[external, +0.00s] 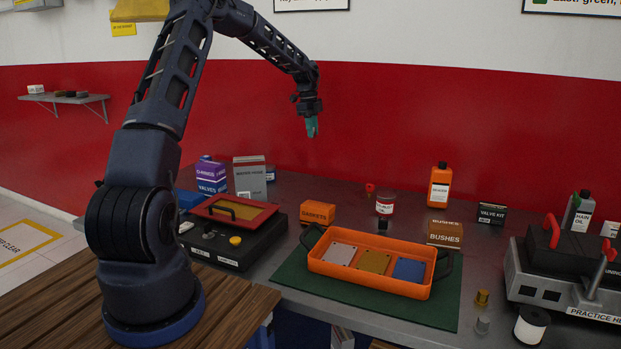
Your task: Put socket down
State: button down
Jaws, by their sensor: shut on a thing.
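My gripper (312,127) is raised in the air in front of the red wall, pointing down, well above the table. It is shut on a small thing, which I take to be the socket. The teal shape at the gripper's end is too small to tell fingertips from the held thing. An orange tray (325,267) stands on a green mat (290,281), below and to the right of my gripper. In the tray lie a grey plate (340,253), a yellow-brown plate (374,262) and a blue plate (409,269).
A brass cylinder (482,297), a silver cylinder (482,323) and a spool (531,325) stand right of the mat. A black engine trainer (560,265) fills the right.

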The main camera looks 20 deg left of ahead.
jog(key=s+d+m, duration=0.3)
jog(key=d+m, duration=0.1)
jog(key=d, duration=1.9)
jog(key=m, duration=0.4)
send_over(415, 220)
jog(key=shift+g+y, duration=0.3)
jog(key=shift+g, duration=0.1)
jog(key=f, duration=1.9)
jog(key=shift+w+a+f, duration=0.1)
jog(key=shift+w+a, duration=0.15)
jog(key=shift+w, duration=0.1)
jog(key=shift+f, duration=0.15)
jog(key=c, duration=1.3)
grip_release()
jog(key=shift+o, duration=0.3)
